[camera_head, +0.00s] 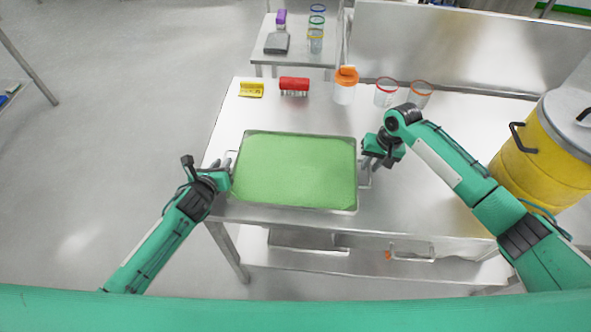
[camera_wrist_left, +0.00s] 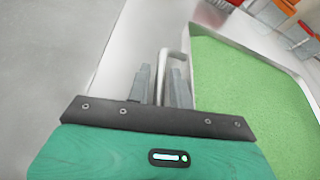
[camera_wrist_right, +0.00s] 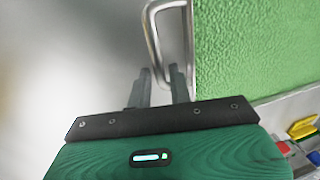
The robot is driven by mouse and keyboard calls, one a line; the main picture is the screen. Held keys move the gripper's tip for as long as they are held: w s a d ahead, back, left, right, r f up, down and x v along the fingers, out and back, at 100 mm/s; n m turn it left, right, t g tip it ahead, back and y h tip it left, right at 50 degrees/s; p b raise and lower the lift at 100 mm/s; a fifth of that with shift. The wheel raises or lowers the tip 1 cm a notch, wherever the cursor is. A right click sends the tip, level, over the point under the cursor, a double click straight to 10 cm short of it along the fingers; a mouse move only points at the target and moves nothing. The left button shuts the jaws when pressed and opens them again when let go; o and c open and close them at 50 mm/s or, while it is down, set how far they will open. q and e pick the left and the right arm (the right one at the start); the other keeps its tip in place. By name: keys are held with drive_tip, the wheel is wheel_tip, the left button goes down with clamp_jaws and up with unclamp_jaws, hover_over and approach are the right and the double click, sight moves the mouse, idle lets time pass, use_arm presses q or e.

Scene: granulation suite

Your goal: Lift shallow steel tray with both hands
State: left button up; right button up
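The shallow steel tray (camera_head: 342,210), filled with green material (camera_head: 295,170), lies flat on the steel table. A wire handle sticks out at each short side. My left gripper (camera_head: 224,166) is at the tray's left side. In the left wrist view its fingers (camera_wrist_left: 160,84) stand apart, with the left handle (camera_wrist_left: 165,58) between them and gaps showing. My right gripper (camera_head: 371,165) is at the tray's right side. In the right wrist view its fingers (camera_wrist_right: 161,84) are apart around the end of the right handle (camera_wrist_right: 152,35); contact cannot be told.
Behind the tray stand a yellow rack (camera_head: 251,90), a red rack (camera_head: 294,85), an orange-capped bottle (camera_head: 344,90) and two clear beakers (camera_head: 386,95). A yellow drum (camera_head: 545,150) is at the right. The tray lies near the table's front and left edges.

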use_arm(q)
clamp_jaws()
use_arm(e)
clamp_jaws()
use_arm(q)
drive_tip(key=shift+r, duration=0.1)
use_arm(e)
drive_tip(key=shift+w+r, duration=0.1)
drive_tip(key=shift+r, duration=0.05)
idle(1.0)
